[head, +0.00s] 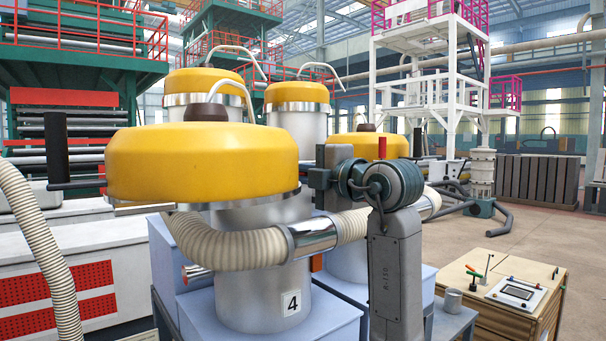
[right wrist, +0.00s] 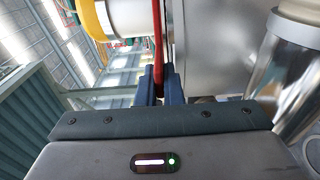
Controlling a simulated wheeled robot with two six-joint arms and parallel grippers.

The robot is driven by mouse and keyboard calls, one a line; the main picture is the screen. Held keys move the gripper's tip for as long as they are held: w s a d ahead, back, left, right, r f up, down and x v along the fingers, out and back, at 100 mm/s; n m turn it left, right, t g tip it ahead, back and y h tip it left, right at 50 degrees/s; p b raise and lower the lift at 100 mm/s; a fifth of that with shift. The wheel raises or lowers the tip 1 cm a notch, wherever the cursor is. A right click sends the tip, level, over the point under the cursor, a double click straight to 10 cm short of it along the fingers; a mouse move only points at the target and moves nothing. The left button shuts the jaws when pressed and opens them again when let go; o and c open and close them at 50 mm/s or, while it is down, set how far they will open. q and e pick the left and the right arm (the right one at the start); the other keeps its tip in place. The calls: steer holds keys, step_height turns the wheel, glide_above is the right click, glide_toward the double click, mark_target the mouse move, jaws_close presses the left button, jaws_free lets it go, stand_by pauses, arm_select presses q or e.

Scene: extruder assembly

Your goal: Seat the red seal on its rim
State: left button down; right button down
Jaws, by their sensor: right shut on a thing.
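The red seal (right wrist: 158,38) shows edge-on as a thin red band in the right wrist view. My right gripper (right wrist: 160,78) is shut on it with two dark blue fingers. The band lies between a pale cylinder (right wrist: 130,18) and a grey metal drum surface (right wrist: 210,50); I cannot tell whether it touches the drum's rim. In the head view, my right gripper (head: 313,180) is at the right side of drum 4 (head: 250,300), just under its yellow lid (head: 200,165). The seal cannot be made out there. My left gripper is not in view.
A ribbed hose (head: 225,243) and chrome pipe (head: 313,238) run across drum 4 below the gripper. More yellow-lidded drums (head: 300,120) stand close behind. A wooden cabinet (head: 510,290) with a control panel and a grey cup (head: 452,300) are at right. Open floor lies beyond.

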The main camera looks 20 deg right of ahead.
steer(key=shift+f+b, duration=0.55)
steer(key=shift+f, duration=0.3)
stand_by(0.3)
steer(key=c, duration=1.5)
jaws_free()
steer(key=shift+f, duration=0.1)
steer(key=shift+s+f+b, duration=0.15)
steer(key=shift+s+b, duration=0.05)
steer(key=shift+b, duration=0.15)
steer(key=shift+f+b+v, duration=0.2)
steer(key=shift+b+v, duration=0.65)
steer(key=shift+v, duration=0.1)
steer(key=b+v, duration=0.3)
steer(key=v, duration=0.5)
steer(key=shift+s+r, duration=0.2)
steer(key=shift+r, duration=0.3)
